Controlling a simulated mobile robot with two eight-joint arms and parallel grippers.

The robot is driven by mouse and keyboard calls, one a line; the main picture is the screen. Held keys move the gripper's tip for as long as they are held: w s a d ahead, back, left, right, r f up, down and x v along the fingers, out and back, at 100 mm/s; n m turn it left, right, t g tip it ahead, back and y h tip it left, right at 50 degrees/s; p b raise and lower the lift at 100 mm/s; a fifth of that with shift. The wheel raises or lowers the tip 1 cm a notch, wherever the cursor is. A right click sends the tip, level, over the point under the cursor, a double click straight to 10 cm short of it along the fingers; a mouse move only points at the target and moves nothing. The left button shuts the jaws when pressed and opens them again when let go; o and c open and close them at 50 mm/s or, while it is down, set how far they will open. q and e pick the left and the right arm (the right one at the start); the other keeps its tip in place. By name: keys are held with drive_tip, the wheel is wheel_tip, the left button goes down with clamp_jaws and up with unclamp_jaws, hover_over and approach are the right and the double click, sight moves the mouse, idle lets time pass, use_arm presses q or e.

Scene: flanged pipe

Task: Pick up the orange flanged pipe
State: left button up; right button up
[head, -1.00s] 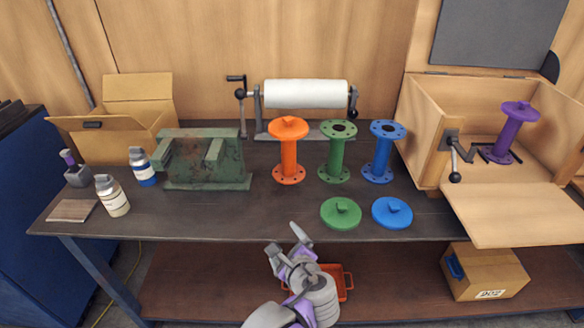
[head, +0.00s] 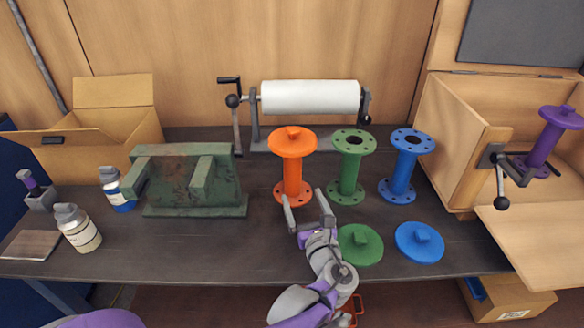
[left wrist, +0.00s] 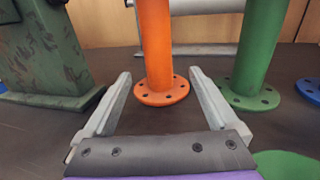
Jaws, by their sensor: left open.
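The orange flanged pipe (head: 292,172) stands upright on the dark workbench, with an orange lid on its top flange. My left gripper (head: 304,204) is open and low over the bench, just in front of the pipe. In the left wrist view the open fingers (left wrist: 159,92) point at the pipe (left wrist: 156,45), with its column centred between them. The bottom flange lies at or just beyond the fingertips, and I see no contact. The pipe's top is out of the left wrist view. My right gripper is not in view.
Close right of the orange pipe stand a green flanged pipe (head: 347,170) and a blue one (head: 402,170). Green (head: 360,245) and blue (head: 419,243) lids lie in front. A green metal block (head: 195,183) stands left, a paper roll (head: 310,97) behind.

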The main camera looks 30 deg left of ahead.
sight(295, 182)
use_arm(q)
drive_tip(key=x, duration=0.7)
drive_tip(key=shift+w+a+b, duration=0.2)
drive_tip(key=shift+a+b, duration=0.1)
drive_tip(key=shift+a, duration=0.05)
drive_tip(key=shift+c, duration=0.3)
clamp_jaws()
